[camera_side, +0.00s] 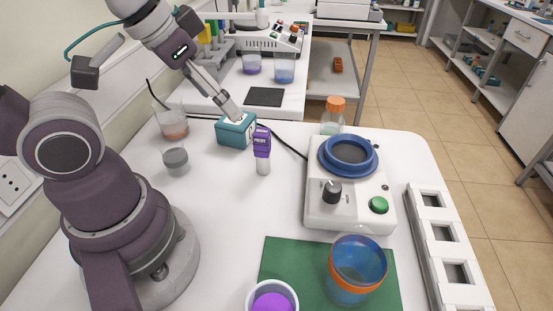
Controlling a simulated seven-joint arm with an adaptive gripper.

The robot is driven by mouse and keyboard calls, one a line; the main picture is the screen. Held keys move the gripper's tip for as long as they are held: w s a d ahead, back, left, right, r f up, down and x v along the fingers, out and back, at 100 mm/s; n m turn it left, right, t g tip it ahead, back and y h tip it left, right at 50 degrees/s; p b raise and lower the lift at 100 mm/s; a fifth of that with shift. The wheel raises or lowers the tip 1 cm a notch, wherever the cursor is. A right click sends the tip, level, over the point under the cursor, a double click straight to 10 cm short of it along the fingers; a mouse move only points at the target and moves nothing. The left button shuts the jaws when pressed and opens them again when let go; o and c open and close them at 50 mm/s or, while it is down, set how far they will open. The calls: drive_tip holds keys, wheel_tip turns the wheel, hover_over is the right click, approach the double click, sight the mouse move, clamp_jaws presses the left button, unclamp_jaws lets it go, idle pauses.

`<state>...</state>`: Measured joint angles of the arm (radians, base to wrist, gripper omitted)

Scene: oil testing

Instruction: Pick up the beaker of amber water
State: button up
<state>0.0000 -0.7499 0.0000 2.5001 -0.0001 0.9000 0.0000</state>
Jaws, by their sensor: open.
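A clear beaker (171,122) with a shallow pinkish-amber liquid stands at the back left of the white table, near the wall. It is the closest match to amber water that I can see. My gripper (231,109) is open, pointing down and to the right, just above a teal box (236,130). Whether the fingertips touch the box cannot be told. The gripper is to the right of the amber beaker and apart from it.
A grey-filled beaker (175,162) and a purple-capped vial (262,150) stand nearby. A white stirrer (317,205) and an orange-capped bottle (332,118) are right. A blue vessel (356,270) and purple-filled cup (272,298) are in front. The table's centre is clear.

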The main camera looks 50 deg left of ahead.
drive_tip(key=o, duration=0.4)
drive_tip(key=m+g+y, duration=0.4)
drive_tip(key=m+g, duration=0.2)
drive_tip(key=m, duration=1.2)
hover_over(170, 114)
wheel_tip(170, 114, down, 8)
drive_tip(key=x, duration=0.7)
drive_tip(key=w+x, duration=0.1)
drive_tip(key=x, duration=0.2)
drive_tip(key=shift+a+f, duration=0.2)
drive_tip(key=shift+a, duration=0.15)
